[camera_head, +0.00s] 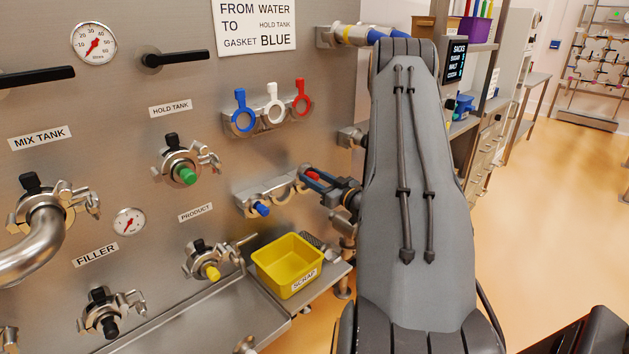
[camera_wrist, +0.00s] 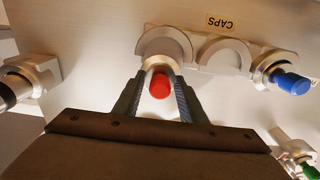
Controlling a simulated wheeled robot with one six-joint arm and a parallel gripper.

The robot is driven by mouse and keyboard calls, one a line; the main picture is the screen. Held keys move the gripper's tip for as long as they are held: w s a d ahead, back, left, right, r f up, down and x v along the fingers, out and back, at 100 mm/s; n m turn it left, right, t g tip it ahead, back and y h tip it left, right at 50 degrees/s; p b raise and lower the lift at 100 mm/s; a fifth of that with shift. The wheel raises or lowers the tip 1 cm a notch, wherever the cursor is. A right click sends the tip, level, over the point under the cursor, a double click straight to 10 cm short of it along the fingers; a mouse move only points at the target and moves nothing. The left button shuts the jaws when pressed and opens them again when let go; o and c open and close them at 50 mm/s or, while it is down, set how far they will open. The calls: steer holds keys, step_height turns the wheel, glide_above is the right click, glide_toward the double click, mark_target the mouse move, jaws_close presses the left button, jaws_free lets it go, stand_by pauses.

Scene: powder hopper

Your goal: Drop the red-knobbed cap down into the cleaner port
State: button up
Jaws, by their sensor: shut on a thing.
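The red-knobbed cap (camera_wrist: 160,86) sits between the two fingers of my gripper (camera_wrist: 158,92) in the wrist view, close to the leftmost cradle of the caps rack (camera_wrist: 222,50). Whether it still touches the cradle cannot be told. In the head view my gripper (camera_head: 318,180) is at the right end of the rack (camera_head: 250,194), with a little red of the cap (camera_head: 313,176) showing. No label in view names the cleaner port, so I cannot tell which fitting it is. A metal fitting (camera_wrist: 32,78) shows at the left of the wrist view.
A blue-knobbed cap (camera_head: 262,210) is in the rack's left cradle. Blue, white and red rings (camera_head: 273,105) hang above. A yellow scrap bin (camera_head: 288,264) stands on the shelf below. Clamped ports with green (camera_head: 186,175) and yellow (camera_head: 212,272) knobs are to the left.

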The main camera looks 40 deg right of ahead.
steer(key=shift+r+p, duration=0.35)
steer(key=shift+r, duration=0.5)
steer(key=s+p, duration=0.3)
steer(key=s, duration=0.6)
steer(key=shift+d, duration=0.3)
steer(key=shift+w+f, duration=0.1)
